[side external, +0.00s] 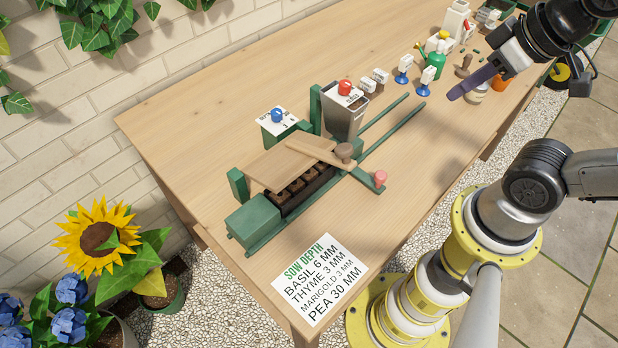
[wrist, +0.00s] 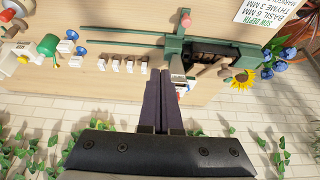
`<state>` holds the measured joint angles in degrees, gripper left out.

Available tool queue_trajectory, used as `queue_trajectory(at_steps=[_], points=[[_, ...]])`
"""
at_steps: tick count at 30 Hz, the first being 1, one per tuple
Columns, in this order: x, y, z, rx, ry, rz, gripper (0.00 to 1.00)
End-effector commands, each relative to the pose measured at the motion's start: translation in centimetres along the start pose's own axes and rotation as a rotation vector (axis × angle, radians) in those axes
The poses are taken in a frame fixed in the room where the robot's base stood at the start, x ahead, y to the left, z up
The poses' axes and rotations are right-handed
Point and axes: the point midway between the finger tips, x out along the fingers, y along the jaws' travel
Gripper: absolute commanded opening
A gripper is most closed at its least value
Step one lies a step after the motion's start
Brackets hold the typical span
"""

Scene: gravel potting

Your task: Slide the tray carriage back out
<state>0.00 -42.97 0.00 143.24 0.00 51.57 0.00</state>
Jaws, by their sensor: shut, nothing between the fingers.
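The tray carriage is a dark seed tray (side external: 304,190) with several soil-filled cells, sitting in a green frame at the near end of two green rails (side external: 402,128). A pink-red knob (side external: 379,177) stands on a green arm at its right side. A wooden panel and a wooden lever with a brown knob (side external: 343,151) lie above the tray and hide part of it. My gripper (side external: 456,95) is shut and empty, with dark purple fingers, above the table well to the right of the carriage. In the wrist view the dark tray (wrist: 225,52) and knob (wrist: 186,20) show beyond the fingers.
A grey hopper (side external: 345,112) with a red-topped label stands behind the tray. A blue-topped box (side external: 277,122) is to its left. Small labelled holders and a green watering can (side external: 437,62) stand toward the back right. A sow depth card (side external: 319,278) lies at the front edge.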

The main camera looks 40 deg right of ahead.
Motion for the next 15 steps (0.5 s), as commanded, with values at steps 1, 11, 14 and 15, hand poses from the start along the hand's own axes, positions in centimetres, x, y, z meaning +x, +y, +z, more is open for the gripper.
queue_trajectory(at_steps=[1,11,14,15], points=[[0.0,0.0,0.0,0.000,0.000,0.000,0.00],[-0.1,0.0,-0.1,0.116,0.000,0.000,0.40],[-0.2,0.0,-0.8,0.295,-0.007,0.000,0.58],[0.1,-0.2,-1.2,0.375,-0.030,0.001,0.62]])
